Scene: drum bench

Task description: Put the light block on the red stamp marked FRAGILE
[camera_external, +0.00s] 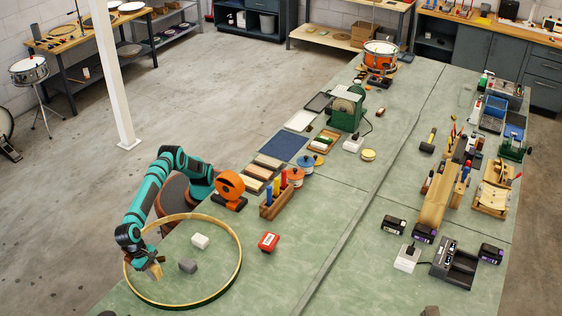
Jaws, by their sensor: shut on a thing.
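My gripper (148,265) is low at the left inside a large wooden hoop and is shut on a small tan block (155,271). A white block (200,241) and a dark grey block (188,266) lie apart on the bench inside the same hoop, to the right of my gripper. The red stamp (268,243) with a pale label on top sits on the bench outside the hoop, to its right. Its lettering is too small to read. Nothing lies on the stamp. I cannot tell whether the tan block touches the bench.
The hoop (241,262) rings the blocks. An orange round device (229,187) and a wooden rack of coloured handles (276,203) stand behind the stamp. The green bench top (300,262) is clear around and in front of the stamp. Battery packs (395,225) stand further right.

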